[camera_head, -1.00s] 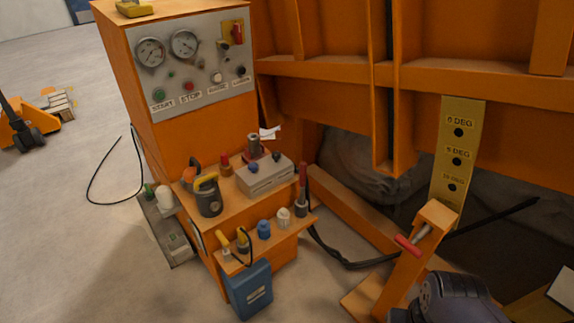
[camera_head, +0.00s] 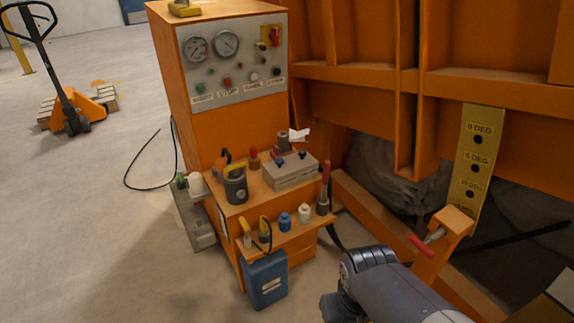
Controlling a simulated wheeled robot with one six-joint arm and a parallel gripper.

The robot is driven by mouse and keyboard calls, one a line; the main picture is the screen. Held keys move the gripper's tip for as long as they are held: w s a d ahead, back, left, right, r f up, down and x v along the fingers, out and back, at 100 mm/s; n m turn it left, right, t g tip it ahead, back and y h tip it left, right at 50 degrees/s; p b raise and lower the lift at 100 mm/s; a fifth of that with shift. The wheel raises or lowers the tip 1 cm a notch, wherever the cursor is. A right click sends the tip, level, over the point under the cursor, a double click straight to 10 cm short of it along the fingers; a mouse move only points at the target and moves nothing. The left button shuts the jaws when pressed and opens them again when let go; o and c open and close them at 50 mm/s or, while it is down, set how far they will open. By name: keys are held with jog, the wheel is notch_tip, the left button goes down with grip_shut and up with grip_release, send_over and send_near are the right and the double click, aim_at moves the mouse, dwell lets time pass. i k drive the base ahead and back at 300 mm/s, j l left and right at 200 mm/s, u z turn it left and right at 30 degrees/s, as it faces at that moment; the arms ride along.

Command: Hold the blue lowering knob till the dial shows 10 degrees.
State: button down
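The orange control cabinet has a grey panel (camera_head: 240,88) with two round dials, a left one (camera_head: 196,48) and a right one (camera_head: 226,43); their readings are too small to make out. A dark knob (camera_head: 277,71), perhaps blue, sits at the panel's lower right above a blurred label. A pale knob (camera_head: 254,77) is just left of it. A yellow plate (camera_head: 483,118) on the right carries holes marked 0 DEG, 5 DEG and a lower, blurred mark. My grey arm enters at the bottom right, apart from the panel; my gripper is not in view.
A shelf (camera_head: 262,247) below the panel holds a blue cap (camera_head: 285,221) and several small items. A grey box (camera_head: 290,174) with two small blue knobs stands above it. A red-handled pin (camera_head: 424,245) sits in an orange post. Open floor lies left, with a pallet jack (camera_head: 72,124).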

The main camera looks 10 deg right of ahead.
aim_at(279, 161)
jog(key=i+j, duration=0.1)
jog(key=i, duration=0.5)
jog(key=i+j, duration=0.1)
jog(key=i, duration=0.55)
